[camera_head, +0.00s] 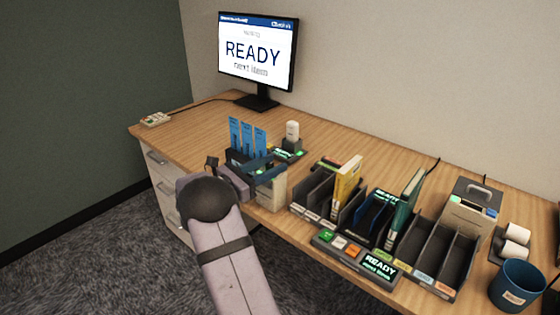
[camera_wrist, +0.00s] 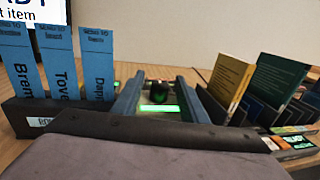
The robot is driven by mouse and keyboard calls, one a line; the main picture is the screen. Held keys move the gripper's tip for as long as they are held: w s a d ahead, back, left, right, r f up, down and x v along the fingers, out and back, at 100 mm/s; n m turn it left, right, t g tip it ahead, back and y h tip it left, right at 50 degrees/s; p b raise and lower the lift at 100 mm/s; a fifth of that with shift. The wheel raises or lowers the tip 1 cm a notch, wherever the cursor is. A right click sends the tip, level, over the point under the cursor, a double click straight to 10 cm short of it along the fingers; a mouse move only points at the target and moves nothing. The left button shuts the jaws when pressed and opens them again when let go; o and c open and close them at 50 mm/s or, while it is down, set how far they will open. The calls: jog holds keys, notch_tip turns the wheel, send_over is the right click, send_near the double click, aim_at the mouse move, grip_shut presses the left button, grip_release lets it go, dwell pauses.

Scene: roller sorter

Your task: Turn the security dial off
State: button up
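A dark round knob (camera_wrist: 158,92), which looks like the security dial, shows between my fingers in the wrist view. A bright green lit strip (camera_wrist: 158,108) is just in front of it. My gripper (camera_wrist: 156,88) is open, with one blue-grey finger on each side of the knob and gaps between. I cannot tell whether the fingertips reach around it. In the head view my gripper (camera_head: 268,168) is over a pale box (camera_head: 272,194) at the desk's front edge; my gripper hides the box's top and the knob.
Blue name cards (camera_wrist: 60,65) stand in a dark holder close left of my gripper. A white handheld device (camera_head: 292,132) stands on a green-lit dock behind. Dark slotted trays with a yellow book (camera_head: 347,180) and a green book (camera_head: 405,208) are to the right. A monitor (camera_head: 258,50) reads READY.

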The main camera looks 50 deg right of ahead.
jog(key=shift+s+d, duration=0.15)
jog(key=shift+d, duration=0.75)
jog(key=shift+s+d, duration=0.15)
jog(key=shift+d, duration=0.75)
grip_shut()
jog(key=shift+w+n+t, duration=0.1)
jog(key=shift+n+t, duration=0.2)
jog(key=shift+t, duration=0.2)
jog(key=w+n+t+y+b, duration=0.1)
jog(key=n+t+b, duration=0.2)
jog(key=t+b, duration=0.1)
jog(key=n+t+y+b, duration=0.1)
jog(key=n+t+b, duration=0.2)
jog(key=b, duration=0.4)
jog(key=w+n+t+y+b, duration=0.1)
jog(key=n+t+b, duration=0.1)
jog(key=t+b, duration=0.3)
jog(key=shift+w+a+f+n+t, duration=0.2)
jog(key=shift+w+a+n+t, duration=0.2)
jog(key=shift+t, duration=0.1)
jog(key=shift+r+y+b, duration=0.15)
jog(key=shift+y+b, duration=0.15)
jog(key=shift+b, duration=0.2)
